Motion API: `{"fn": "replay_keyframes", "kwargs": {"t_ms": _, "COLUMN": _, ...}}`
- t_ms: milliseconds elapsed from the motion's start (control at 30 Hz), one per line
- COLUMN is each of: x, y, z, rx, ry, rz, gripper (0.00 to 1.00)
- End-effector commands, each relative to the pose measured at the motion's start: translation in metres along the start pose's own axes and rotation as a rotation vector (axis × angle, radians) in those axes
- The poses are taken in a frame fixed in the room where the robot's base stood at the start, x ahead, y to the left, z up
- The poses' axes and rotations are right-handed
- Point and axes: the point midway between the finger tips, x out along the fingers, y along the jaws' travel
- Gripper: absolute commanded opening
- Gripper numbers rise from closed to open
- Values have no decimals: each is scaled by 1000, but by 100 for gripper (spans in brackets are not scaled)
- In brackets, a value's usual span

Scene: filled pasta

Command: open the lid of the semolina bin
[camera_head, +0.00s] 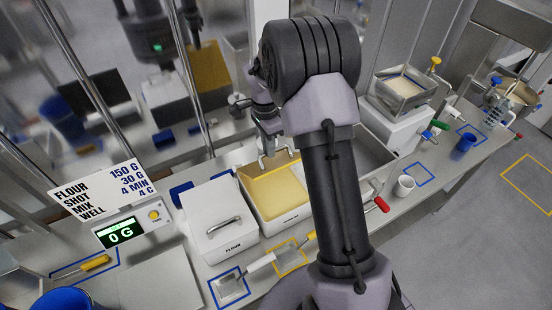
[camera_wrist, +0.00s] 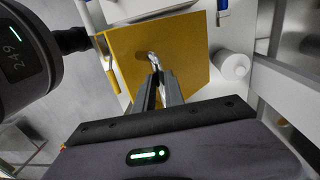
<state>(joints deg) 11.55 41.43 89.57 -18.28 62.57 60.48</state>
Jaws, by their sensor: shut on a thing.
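The semolina bin (camera_head: 283,217) is the white box with yellow trim in the middle of the head view, right of the flour bin. Its pale yellow inside shows from above. Its yellow lid (camera_wrist: 185,80) fills the middle of the wrist view, with a small metal handle (camera_wrist: 152,57) on it. In the head view the lid seems raised toward the bin's back; its exact angle is hard to tell. My gripper (camera_wrist: 156,75) is shut on the lid handle. In the head view my gripper (camera_head: 270,148) is at the bin's back edge, partly hidden by my arm.
The white flour bin (camera_head: 218,235) stands close on the left, its lid down. A scale display (camera_head: 121,234) and sign are further left. Scoops lie in front of the bins. A white cup (camera_head: 403,186) and blue cup (camera_head: 464,143) stand right. A reflective panel is behind.

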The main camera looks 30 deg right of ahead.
Motion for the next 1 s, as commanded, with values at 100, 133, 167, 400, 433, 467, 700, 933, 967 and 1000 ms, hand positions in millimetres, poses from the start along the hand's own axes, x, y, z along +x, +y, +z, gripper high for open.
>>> {"fn": "replay_keyframes", "kwargs": {"t_ms": 100, "x": -13, "y": -21, "z": 0, "rx": -1, "ry": 0, "rz": -3, "gripper": 0}}
{"fn": "replay_keyframes", "kwargs": {"t_ms": 133, "x": -16, "y": -26, "z": 0, "rx": -2, "ry": 0, "rz": -3, "gripper": 0}}
{"fn": "replay_keyframes", "kwargs": {"t_ms": 167, "x": -18, "y": -31, "z": 0, "rx": -2, "ry": 0, "rz": -2, "gripper": 0}}
{"fn": "replay_keyframes", "kwargs": {"t_ms": 400, "x": -31, "y": -75, "z": 1, "rx": -2, "ry": -1, "rz": 0, "gripper": 0}}
{"fn": "replay_keyframes", "kwargs": {"t_ms": 433, "x": -32, "y": -80, "z": 1, "rx": -2, "ry": -1, "rz": 1, "gripper": 0}}
{"fn": "replay_keyframes", "kwargs": {"t_ms": 467, "x": -33, "y": -84, "z": 1, "rx": -2, "ry": -1, "rz": 1, "gripper": 0}}
{"fn": "replay_keyframes", "kwargs": {"t_ms": 700, "x": -34, "y": -115, "z": 1, "rx": -2, "ry": -1, "rz": 2, "gripper": 0}}
{"fn": "replay_keyframes", "kwargs": {"t_ms": 933, "x": -32, "y": -131, "z": 1, "rx": -1, "ry": -1, "rz": 3, "gripper": 0}}
{"fn": "replay_keyframes", "kwargs": {"t_ms": 967, "x": -32, "y": -132, "z": 1, "rx": 0, "ry": -2, "rz": 4, "gripper": 0}}
{"fn": "replay_keyframes", "kwargs": {"t_ms": 1000, "x": -31, "y": -134, "z": 1, "rx": -1, "ry": -2, "rz": 4, "gripper": 0}}
